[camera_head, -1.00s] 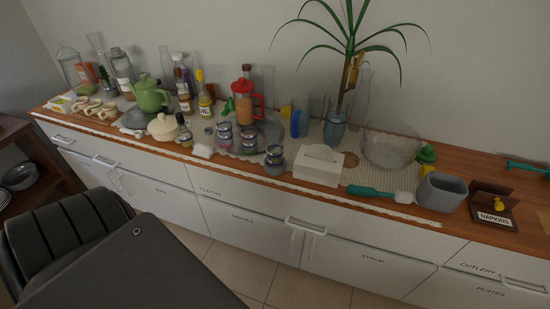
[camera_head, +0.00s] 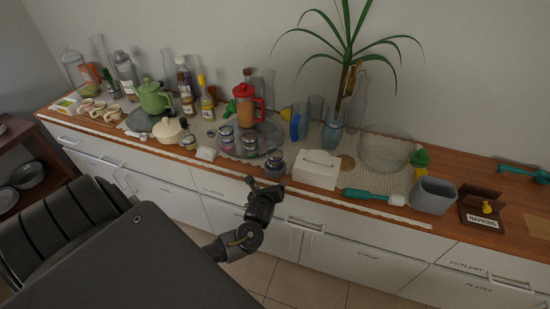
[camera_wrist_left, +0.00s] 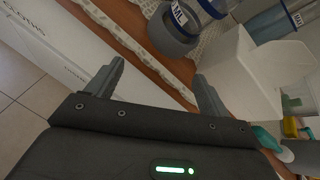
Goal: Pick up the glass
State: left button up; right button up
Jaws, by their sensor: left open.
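A clear drinking glass (camera_head: 315,108) stands towards the back of the counter, between a blue-handled item and the plant vase; other clear glassware stands nearby, so I cannot tell which glass is meant. My left gripper (camera_head: 262,185) is at the counter's front edge, in front of the stacked jars and well short of the glass. In the left wrist view my left gripper (camera_wrist_left: 160,76) is open with nothing between its fingers. The glass cannot be clearly made out there. My right gripper is not in view.
A red-lidded press (camera_head: 245,107), a plant vase (camera_head: 333,132) and a large clear bowl (camera_head: 385,152) crowd the back. A teal brush (camera_head: 365,195) lies at the front.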

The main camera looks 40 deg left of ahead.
aim_at(276, 149)
pick_arm(q)
notch_tip(276, 149, up, 10)
jog(key=w+a+m+t+y, duration=0.1)
jog(key=w+m, duration=0.2)
jog(key=m, duration=0.2)
jog(key=shift+n, duration=0.3)
jog(key=x, duration=0.6)
jog(key=shift+a+r+p, duration=0.15)
jog(key=shift+a+p, duration=0.1)
jog(key=shift+p, duration=0.1)
jog(key=shift+t, duration=0.3)
jog(key=x, duration=0.4)
jog(key=shift+w, duration=0.2)
jog(key=c, duration=1.2)
jog(key=shift+c, duration=0.2)
